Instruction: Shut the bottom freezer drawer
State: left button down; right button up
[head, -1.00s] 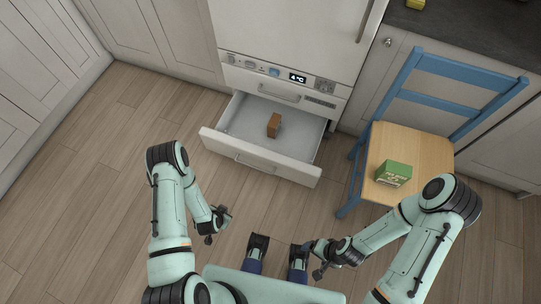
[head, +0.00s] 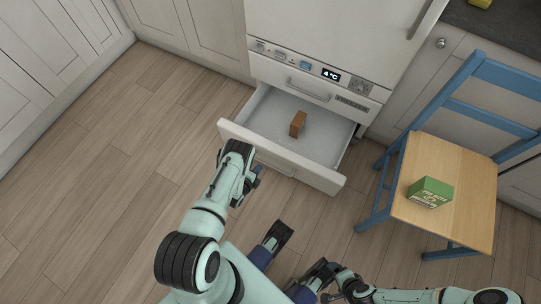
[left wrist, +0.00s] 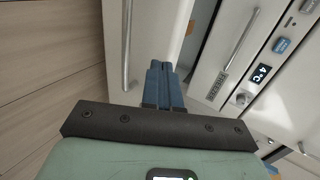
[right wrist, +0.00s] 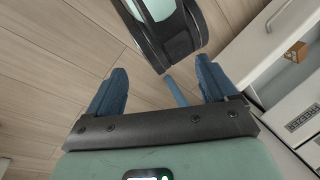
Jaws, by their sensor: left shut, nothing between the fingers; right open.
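The bottom freezer drawer (head: 280,160) is pulled out below the freezer's upper front, with a brown box (head: 298,124) lying inside. Its white front also shows in the left wrist view (left wrist: 150,40), with its bar handle at the left. My left gripper (head: 258,172) is shut and empty, at the left part of the drawer front; in the left wrist view its blue fingers (left wrist: 164,75) overlap the front near its top edge. I cannot tell whether they touch. My right gripper (right wrist: 160,88) is open and empty, low in front of the drawer and well apart from it.
A blue chair (head: 455,180) with a wooden seat stands right of the drawer, carrying a green box (head: 430,191). White cabinets (head: 210,35) line the wall left of the freezer. The wood floor (head: 110,180) at left is clear.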

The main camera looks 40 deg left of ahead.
aim_at(271, 152)
pick_arm(q)
jog(key=b+x, duration=0.1)
jog(key=x, duration=0.2)
jog(key=r+b+x, duration=0.1)
jog(key=x, duration=0.2)
jog(key=b+x, duration=0.1)
jog(key=x, duration=0.2)
jog(key=shift+w+a+r, duration=0.1)
jog(key=shift+w+a, duration=0.05)
jog(key=shift+w, duration=0.3)
jog(key=shift+w+a, duration=0.1)
jog(key=shift+w, duration=0.35)
pick_arm(e)
jog(key=w+d+f+t+h, duration=0.1)
jog(key=w+d+f, duration=0.2)
jog(key=w, duration=0.3)
jog(key=shift+f+m+t, duration=0.3)
jog(key=shift+f+t, duration=0.1)
jog(key=shift+f, duration=0.15)
pick_arm(q)
jog(key=shift+w+r, duration=0.1)
